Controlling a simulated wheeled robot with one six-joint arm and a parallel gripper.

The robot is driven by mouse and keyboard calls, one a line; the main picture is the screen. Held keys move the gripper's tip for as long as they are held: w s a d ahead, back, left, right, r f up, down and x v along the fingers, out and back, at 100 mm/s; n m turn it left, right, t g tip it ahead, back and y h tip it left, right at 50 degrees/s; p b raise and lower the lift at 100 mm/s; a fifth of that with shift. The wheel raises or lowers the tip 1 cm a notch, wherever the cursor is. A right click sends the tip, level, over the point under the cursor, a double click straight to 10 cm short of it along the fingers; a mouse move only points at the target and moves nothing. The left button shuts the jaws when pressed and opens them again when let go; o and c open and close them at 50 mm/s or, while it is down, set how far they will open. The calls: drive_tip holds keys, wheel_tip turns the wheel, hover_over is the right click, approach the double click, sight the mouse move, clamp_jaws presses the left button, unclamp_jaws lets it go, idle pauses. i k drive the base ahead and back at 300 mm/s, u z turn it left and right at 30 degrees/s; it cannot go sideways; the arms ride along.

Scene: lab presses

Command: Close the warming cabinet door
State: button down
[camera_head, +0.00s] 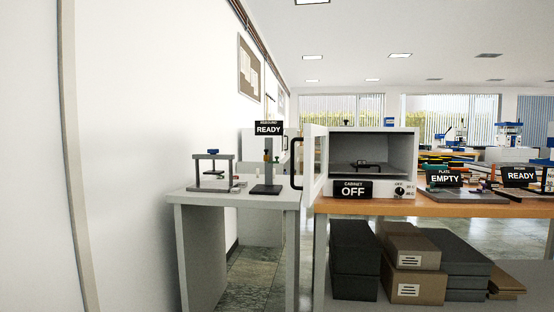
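The warming cabinet (403,150) is a white box on the wooden-topped bench, with a dark, open interior and a small rack with a black handle inside. Its front carries a black sign reading "CABINET OFF" and a dark knob. Its door (311,160) stands wide open on the left side, swung out toward me and seen nearly edge-on. A black door handle (297,163) shows on the door's left. My gripper is not in this view.
A grey-white side table (240,199) stands left of the door, holding a small press (213,170) and a stand with a "READY" sign (268,129). The bench (450,210) continues right with an "EMPTY" plate. Boxes (411,247) fill the shelf below. A white wall is at left.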

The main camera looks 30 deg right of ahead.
sight(310, 188)
drive_tip(key=u, duration=0.35)
drive_tip(key=i, duration=0.85)
